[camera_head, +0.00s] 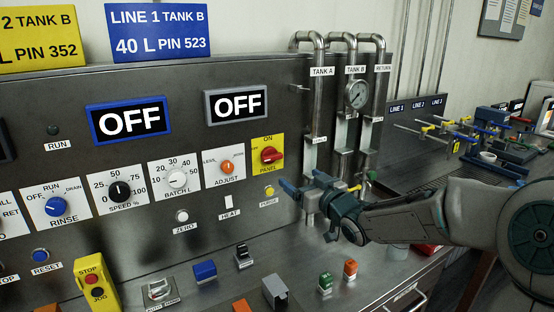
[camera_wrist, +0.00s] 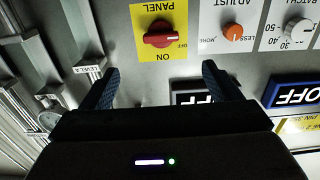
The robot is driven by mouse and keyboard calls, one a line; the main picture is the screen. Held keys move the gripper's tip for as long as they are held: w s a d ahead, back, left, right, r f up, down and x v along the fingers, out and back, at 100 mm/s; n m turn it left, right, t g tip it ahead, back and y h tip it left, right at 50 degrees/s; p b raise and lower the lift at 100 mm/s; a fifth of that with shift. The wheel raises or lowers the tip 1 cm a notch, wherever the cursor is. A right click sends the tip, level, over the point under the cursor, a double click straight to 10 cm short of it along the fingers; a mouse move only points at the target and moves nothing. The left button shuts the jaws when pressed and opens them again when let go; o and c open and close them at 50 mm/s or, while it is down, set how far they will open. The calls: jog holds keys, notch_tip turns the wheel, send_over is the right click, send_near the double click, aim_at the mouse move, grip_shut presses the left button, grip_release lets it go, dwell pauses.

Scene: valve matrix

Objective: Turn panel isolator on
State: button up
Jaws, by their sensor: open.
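The panel isolator is a red rotary handle (camera_head: 270,154) on a yellow plate (camera_head: 266,140) marked ON at the top and PANEL at the bottom. The handle also shows in the wrist view (camera_wrist: 160,37), upside down, lying roughly horizontal, in line with the small OFF mark beside it. My gripper (camera_head: 305,207) is in front of the panel, below and right of the isolator in the head view. In the wrist view my gripper (camera_wrist: 160,70) has its two blue fingers wide apart with nothing between them. The handle lies beyond the fingertips, roughly centred between them, untouched.
The orange ADJUST knob (camera_head: 227,166) and BATCH L knob (camera_head: 177,178) sit beside the isolator. A yellow PURGE button (camera_head: 269,190) is below it. Steel pipes (camera_head: 314,110) with a gauge (camera_head: 357,95) stand right of the panel. Small switches and blocks stand on the ledge below.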

aim_at(274, 158)
jog(key=p+x, duration=0.1)
jog(key=x, duration=1.2)
jog(key=shift+w+a+r+p, duration=0.1)
jog(key=shift+w+a+p, duration=0.2)
jog(key=shift+p, duration=0.05)
jog(key=c, duration=1)
